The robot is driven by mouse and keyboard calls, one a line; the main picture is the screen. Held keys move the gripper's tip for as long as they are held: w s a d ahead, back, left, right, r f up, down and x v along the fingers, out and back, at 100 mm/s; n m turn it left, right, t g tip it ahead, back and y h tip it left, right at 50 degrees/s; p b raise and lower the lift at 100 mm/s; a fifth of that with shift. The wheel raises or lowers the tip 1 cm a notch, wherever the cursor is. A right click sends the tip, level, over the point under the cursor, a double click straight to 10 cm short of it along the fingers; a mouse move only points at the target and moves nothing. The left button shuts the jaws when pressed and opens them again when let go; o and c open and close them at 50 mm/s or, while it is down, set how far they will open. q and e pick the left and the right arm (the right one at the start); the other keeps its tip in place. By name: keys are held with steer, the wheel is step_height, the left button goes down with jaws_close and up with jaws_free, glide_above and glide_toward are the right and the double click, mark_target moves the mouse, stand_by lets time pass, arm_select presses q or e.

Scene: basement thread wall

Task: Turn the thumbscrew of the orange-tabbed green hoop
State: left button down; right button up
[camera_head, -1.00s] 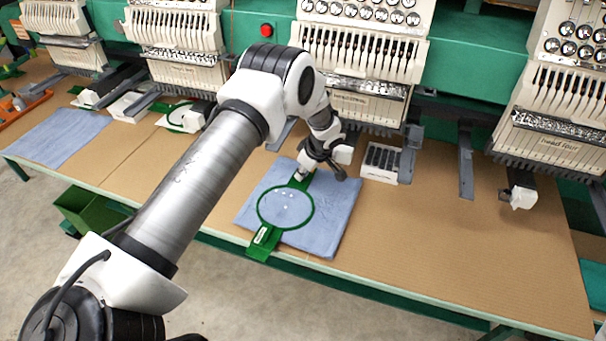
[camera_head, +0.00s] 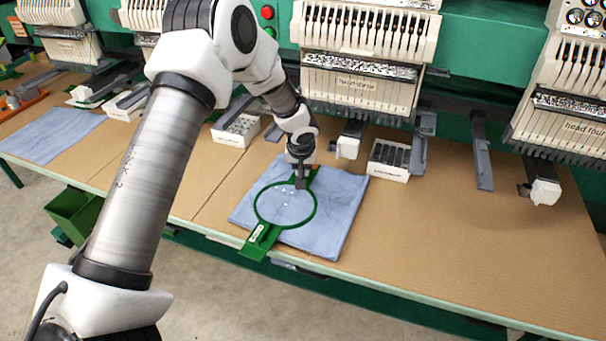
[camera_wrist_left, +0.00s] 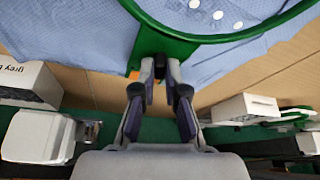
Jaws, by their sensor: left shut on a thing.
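The green hoop (camera_head: 315,212) lies on the folded blue cloth (camera_head: 340,200), its labelled green arm (camera_head: 258,242) at the table's front edge. Its ring also crosses the top of the left wrist view (camera_wrist_left: 232,38). A small orange tab (camera_wrist_left: 133,75) shows there beside the hoop's green bracket (camera_wrist_left: 152,44). My left gripper (camera_head: 301,184) points down at the far side of the hoop. In the left wrist view its fingertips (camera_wrist_left: 160,68) are close together at the bracket, shut on what appears to be the thumbscrew, mostly hidden between them. My right gripper is out of view.
Embroidery heads (camera_head: 365,85) stand along the back. A white box with dark slots (camera_head: 389,160) is right of the cloth, and another white box (camera_head: 236,131) is to the left. Another blue cloth (camera_head: 50,137) lies at far left. The tabletop at right (camera_head: 450,240) is clear.

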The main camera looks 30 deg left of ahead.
arm_select(q)
steer(key=shift+s+a+m+h+p, duration=0.1)
steer(key=shift+m+h+p, duration=0.3)
steer(key=shift+m+p, duration=0.5)
steer(key=shift+f+m+t+h+p, duration=0.1)
steer(key=shift+m+t+h+p, duration=0.35)
steer(key=shift+m, duration=0.65)
steer(key=c, duration=1.2)
jaws_free()
steer(key=shift+a+f, duration=0.1)
steer(key=v, duration=1.1)
steer(key=shift+r, duration=0.5)
